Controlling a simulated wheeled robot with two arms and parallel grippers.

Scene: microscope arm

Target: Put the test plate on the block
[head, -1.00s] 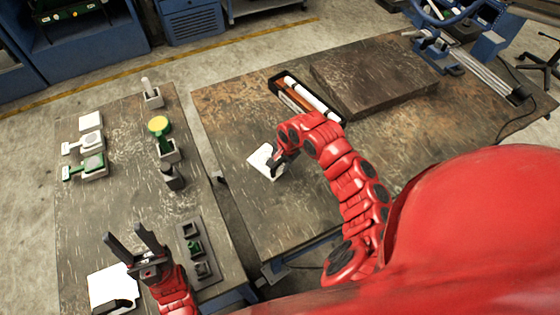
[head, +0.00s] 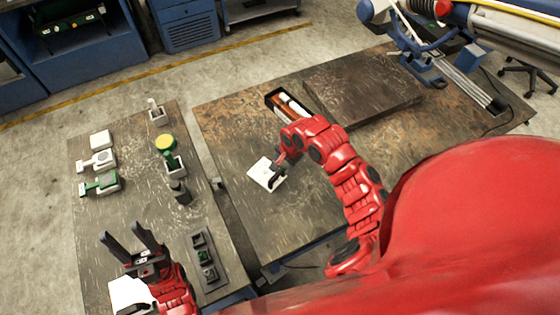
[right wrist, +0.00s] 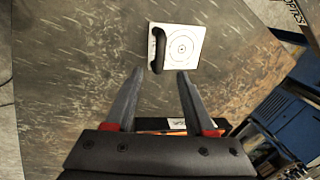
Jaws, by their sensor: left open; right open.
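The test plate (head: 261,180) is a white square with a black handle, lying flat on the right table. In the right wrist view the plate (right wrist: 185,55) shows printed rings and its upright black handle (right wrist: 157,48). My right gripper (right wrist: 161,74) is open and points at the plate, with the handle just beyond and between its fingertips; I cannot tell if they touch. In the head view my right gripper (head: 277,173) hides part of the plate. A broad dark slab (head: 362,85), probably the block, sits at the table's back. My left gripper (head: 121,232) is open and empty.
A black tray (head: 290,106) with rods stands between plate and slab. A metal arm device (head: 450,60) overhangs the back right. The left table (head: 135,200) bears green-and-white holders (head: 102,183), a yellow-topped item (head: 166,143) and a dark rack (head: 204,258). A gap separates the tables.

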